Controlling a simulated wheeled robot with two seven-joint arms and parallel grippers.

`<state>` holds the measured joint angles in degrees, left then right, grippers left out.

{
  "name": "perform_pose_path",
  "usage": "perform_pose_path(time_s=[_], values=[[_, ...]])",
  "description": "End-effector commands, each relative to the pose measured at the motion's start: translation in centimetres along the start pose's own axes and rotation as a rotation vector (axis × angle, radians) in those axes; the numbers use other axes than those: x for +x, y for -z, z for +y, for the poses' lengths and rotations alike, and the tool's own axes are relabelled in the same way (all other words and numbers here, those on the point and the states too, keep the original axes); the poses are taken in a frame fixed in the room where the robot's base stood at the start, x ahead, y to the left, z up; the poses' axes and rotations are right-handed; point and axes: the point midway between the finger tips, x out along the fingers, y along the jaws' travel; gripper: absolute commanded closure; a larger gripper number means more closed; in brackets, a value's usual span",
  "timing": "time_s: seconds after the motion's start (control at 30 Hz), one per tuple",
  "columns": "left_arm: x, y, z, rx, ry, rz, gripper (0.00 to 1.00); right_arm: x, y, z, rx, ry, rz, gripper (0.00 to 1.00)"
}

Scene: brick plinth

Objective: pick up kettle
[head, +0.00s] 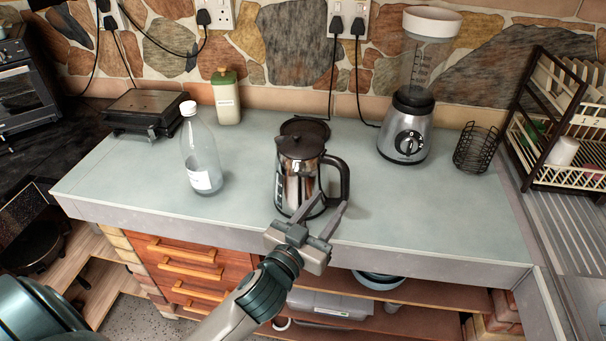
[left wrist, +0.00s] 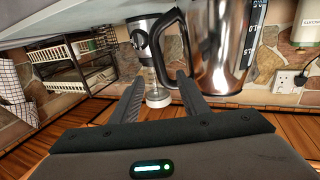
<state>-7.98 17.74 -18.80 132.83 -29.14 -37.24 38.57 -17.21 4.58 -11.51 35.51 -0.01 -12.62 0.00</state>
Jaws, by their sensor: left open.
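The kettle (head: 298,180) is shiny metal with a dark lid and a dark handle (head: 345,178) on its right side. It stands upright near the front edge of the counter. My left gripper (head: 332,202) is open and empty, with its fingers pointing at the lower handle from the front. In the left wrist view the picture is turned over; the kettle body (left wrist: 225,50) and handle (left wrist: 163,48) show just beyond the open fingers of the left gripper (left wrist: 160,95). I cannot tell whether a finger touches the handle. My right gripper is not in view.
A clear bottle (head: 202,160) stands left of the kettle, with a green-topped canister (head: 227,100) behind. A dark round base (head: 304,128) lies behind the kettle. A blender (head: 405,130), wire basket (head: 474,150) and dish rack (head: 560,130) are right. The counter (head: 430,210) is bare at right front.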

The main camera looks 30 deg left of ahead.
Motion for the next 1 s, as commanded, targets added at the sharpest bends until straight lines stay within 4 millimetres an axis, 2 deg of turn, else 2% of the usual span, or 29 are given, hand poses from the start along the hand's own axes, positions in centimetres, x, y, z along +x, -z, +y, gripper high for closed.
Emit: perform_pose_path(time_s=[0.1, 0.3, 0.77, 1.0], values=[[2.2, 0.3, 0.0, 0.002, 0.000, 0.000, 0.59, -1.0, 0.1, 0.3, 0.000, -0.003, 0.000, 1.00], [4.4, 0.1, 0.0, 0.002, 0.001, 0.000, 0.59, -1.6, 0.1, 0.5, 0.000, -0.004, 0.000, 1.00], [4.8, 0.0, 0.0, 0.001, 0.000, 0.000, 0.59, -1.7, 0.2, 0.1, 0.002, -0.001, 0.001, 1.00], [6.9, 0.3, -0.1, 0.002, 0.002, -0.001, 0.59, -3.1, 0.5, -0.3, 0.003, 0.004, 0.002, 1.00]])
